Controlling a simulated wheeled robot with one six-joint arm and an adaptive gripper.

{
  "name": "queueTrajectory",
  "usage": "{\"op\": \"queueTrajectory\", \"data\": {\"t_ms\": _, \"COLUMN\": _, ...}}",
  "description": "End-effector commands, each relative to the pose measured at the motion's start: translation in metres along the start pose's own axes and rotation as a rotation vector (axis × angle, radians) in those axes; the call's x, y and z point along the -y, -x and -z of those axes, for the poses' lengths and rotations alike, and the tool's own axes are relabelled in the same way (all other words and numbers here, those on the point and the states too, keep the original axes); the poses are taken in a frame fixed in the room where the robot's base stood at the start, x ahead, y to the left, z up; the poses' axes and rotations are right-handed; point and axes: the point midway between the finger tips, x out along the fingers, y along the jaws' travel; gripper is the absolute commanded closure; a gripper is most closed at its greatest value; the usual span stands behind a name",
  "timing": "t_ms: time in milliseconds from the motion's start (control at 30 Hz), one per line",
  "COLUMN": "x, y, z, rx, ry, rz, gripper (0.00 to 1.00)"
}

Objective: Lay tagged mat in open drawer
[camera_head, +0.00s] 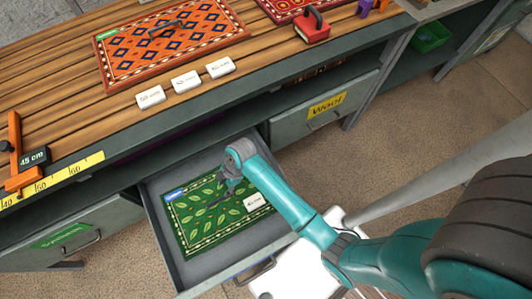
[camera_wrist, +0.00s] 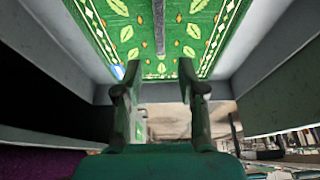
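A green leaf-patterned mat (camera_head: 205,225) lies inside the open drawer (camera_head: 186,276). It has a blue label (camera_head: 174,195) at one corner and a white tag (camera_head: 254,202) near its right side. My gripper (camera_head: 232,187) is over the mat and hides part of it. In the wrist view the gripper fingers (camera_wrist: 159,98) are apart with nothing held between them. The mat (camera_wrist: 120,25) is beyond them with a grey bar handle (camera_wrist: 159,22), apart from the fingertips. The drawer's side walls show on both sides.
An orange mat (camera_head: 135,68) with a dark handle, a red block (camera_head: 312,27) and several white cards (camera_head: 186,81) are on the wooden bench. Shut drawers labelled "Wool" (camera_head: 327,105) and Synthetic (camera_head: 59,236) flank the open drawer. A green bin (camera_head: 430,37) is on the shelf.

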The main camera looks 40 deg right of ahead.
Motion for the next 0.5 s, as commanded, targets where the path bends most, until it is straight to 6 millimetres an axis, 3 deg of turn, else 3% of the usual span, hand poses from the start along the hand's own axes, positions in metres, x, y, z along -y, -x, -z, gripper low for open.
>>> {"op": "queueTrajectory", "data": {"t_ms": 167, "x": 0.005, "y": -0.002, "z": -0.003, "rx": 0.001, "ry": -0.018, "rz": -0.013, "gripper": 0.6}}
{"op": "queueTrajectory", "data": {"t_ms": 267, "x": 0.018, "y": -0.006, "z": -0.013, "rx": 0.003, "ry": -0.073, "rz": -0.058, "gripper": 0.6}}
{"op": "queueTrajectory", "data": {"t_ms": 500, "x": 0.071, "y": -0.001, "z": -0.049, "rx": -0.015, "ry": -0.313, "rz": -0.282, "gripper": 0.6}}
